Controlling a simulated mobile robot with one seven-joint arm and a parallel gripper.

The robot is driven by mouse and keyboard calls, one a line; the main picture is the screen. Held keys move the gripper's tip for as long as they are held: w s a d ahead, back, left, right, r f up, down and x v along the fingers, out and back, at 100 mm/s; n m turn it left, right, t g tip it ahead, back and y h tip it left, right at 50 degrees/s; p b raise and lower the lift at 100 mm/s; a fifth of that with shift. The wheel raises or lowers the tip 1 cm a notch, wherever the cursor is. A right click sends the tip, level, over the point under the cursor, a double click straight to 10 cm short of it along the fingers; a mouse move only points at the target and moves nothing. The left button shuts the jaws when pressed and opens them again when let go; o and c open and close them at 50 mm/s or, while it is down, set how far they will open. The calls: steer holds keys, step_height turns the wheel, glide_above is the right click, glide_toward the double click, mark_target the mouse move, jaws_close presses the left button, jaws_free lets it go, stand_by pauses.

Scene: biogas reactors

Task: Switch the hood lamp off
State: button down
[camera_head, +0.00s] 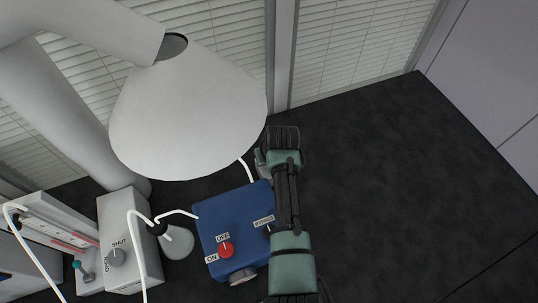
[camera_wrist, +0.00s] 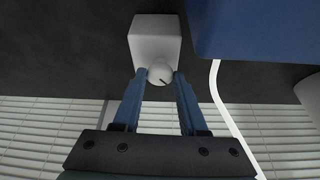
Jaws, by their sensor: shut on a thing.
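In the wrist view a small white box (camera_wrist: 155,38) has a round white knob (camera_wrist: 159,74) with a short dark mark on its face. The two blue fingers of my gripper (camera_wrist: 161,77) sit on either side of the knob, shut on it. The mark points slantwise in the picture. In the head view my arm comes up past the right side of the blue box and hides the knob and most or all of the white box. No lettering beside the knob is readable. A large white conical hood (camera_head: 188,115) hangs at upper left; whether its lamp is lit cannot be told.
A blue box (camera_head: 212,225) with a red ON/OFF knob (camera_head: 226,250) and a BYPASS label stands left of my arm; it also shows in the wrist view (camera_wrist: 250,28). A white flask (camera_head: 177,243) and an OPEN/SHUT box (camera_head: 140,255) stand further left. The dark bench (camera_head: 390,190) is clear at right.

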steer(key=m, duration=0.1)
steer(key=m+h, duration=0.1)
steer(key=m, duration=0.2)
steer(key=shift+a+h, duration=0.25)
steer(key=shift+h, duration=0.15)
steer(key=shift+w+a+r+m+h, duration=0.1)
steer(key=shift+m+h, duration=0.5)
steer(key=shift+m, duration=1.2)
steer(key=shift+m+b, duration=0.3)
steer(key=shift+c, duration=2.2)
jaws_free()
